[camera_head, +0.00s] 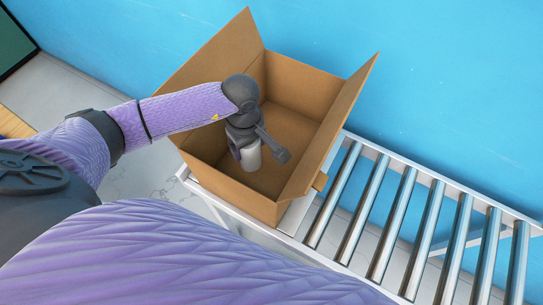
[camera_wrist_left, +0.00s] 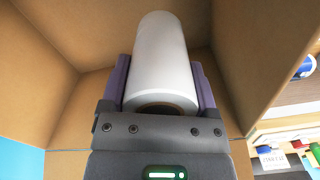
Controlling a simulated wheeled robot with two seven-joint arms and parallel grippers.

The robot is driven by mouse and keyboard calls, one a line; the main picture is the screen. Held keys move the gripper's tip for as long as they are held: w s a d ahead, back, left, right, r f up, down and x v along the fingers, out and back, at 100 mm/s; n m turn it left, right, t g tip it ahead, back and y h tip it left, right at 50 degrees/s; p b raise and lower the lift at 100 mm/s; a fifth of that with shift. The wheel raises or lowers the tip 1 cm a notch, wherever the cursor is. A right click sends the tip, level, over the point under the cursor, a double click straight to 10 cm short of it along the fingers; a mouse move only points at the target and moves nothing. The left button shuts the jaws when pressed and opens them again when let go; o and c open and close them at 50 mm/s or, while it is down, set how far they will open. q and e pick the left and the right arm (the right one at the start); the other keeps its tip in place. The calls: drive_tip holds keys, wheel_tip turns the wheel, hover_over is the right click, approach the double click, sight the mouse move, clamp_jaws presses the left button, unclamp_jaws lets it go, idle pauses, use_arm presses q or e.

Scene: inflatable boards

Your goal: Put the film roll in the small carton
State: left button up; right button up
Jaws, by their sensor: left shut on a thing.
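The film roll (camera_wrist_left: 162,60) is a white cylinder with a brown core, held between the two fingers of my left gripper (camera_wrist_left: 163,88) in the left wrist view. In the head view the film roll (camera_head: 251,158) shows partly below the left gripper (camera_head: 248,150), inside the open carton. The small carton (camera_head: 238,196) is brown cardboard with its flaps up, standing at the left end of a roller conveyor. My left gripper is shut on the roll. Whether the roll touches the carton floor cannot be told. My right gripper is not in view.
The conveyor (camera_head: 410,228) with metal rollers runs from the carton to the lower right, and its visible rollers are empty. A blue wall (camera_head: 440,70) stands close behind. The carton's raised flaps (camera_head: 335,125) stand around the left arm. Shelved items (camera_wrist_left: 275,160) show at the right in the wrist view.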

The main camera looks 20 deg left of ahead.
use_arm(q)
wheel_tip(320, 180, down, 11)
drive_tip(key=b, duration=0.3)
drive_tip(key=shift+r, duration=0.15)
drive_tip(key=o, duration=1.3)
drive_tip(key=shift+r, duration=0.15)
wheel_tip(320, 180, up, 11)
drive_tip(key=p, duration=0.3)
drive_tip(key=shift+r+p, duration=0.15)
drive_tip(key=shift+p, duration=0.2)
drive_tip(key=shift+r, duration=0.2)
